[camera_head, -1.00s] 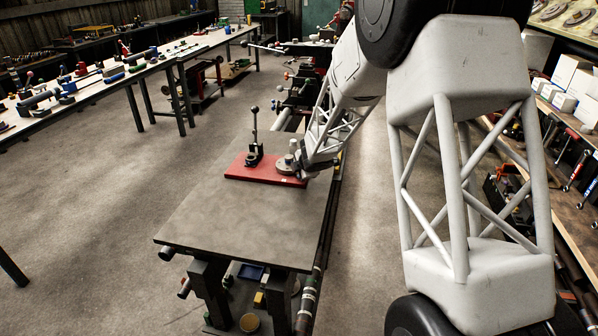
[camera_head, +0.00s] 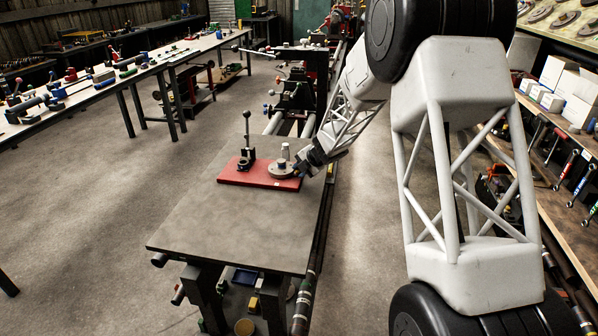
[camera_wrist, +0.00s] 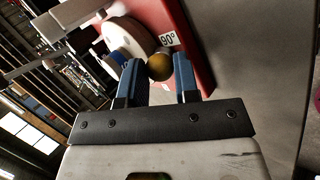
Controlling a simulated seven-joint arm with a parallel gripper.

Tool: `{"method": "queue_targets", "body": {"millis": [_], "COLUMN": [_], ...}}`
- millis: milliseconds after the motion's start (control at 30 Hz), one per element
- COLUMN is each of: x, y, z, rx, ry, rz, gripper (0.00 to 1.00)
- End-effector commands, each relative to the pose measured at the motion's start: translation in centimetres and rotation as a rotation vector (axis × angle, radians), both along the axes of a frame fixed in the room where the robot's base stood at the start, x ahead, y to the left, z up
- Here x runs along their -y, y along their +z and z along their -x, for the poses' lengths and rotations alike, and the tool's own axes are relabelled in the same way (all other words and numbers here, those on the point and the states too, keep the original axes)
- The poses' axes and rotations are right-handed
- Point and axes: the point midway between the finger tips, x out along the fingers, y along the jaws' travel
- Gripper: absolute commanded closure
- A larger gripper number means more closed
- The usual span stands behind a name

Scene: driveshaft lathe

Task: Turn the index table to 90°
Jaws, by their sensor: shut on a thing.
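The index table is a round pale disc (camera_head: 280,171) on the right part of a red base plate (camera_head: 236,171), with a small upright cylinder (camera_head: 285,151) on top. In the wrist view the disc (camera_wrist: 128,34) lies just beyond my fingers. A white label reading 90° (camera_wrist: 169,40) is on the red plate beside its rim. My gripper (camera_head: 303,168) is at the disc's right side. In the wrist view my gripper (camera_wrist: 158,70) has its blue fingers shut on a brass ball knob (camera_wrist: 159,67) at the disc's edge. The fingers partly hide the disc; its exact angle is unclear.
An upright lever (camera_head: 247,135) with a dark knob stands on the left part of the red plate. The grey table top (camera_head: 225,220) in front is clear. A long workbench (camera_head: 100,75) with tools is at the left, shelves with boxes at the right.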

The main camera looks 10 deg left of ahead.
Motion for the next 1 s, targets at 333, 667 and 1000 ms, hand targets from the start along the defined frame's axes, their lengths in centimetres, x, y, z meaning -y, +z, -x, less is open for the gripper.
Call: {"method": "queue_targets", "body": {"millis": [333, 667, 1000], "x": [0.3, 0.3, 0.3], "y": [0.0, 0.0, 0.0], "z": [-1.3, -1.7, -1.8], "rx": [0.0, 0.001, 0.001], "ry": [0.149, 0.218, 0.227], "rz": [0.0, 0.001, 0.0], "gripper": [1.0, 1.0, 1.0]}}
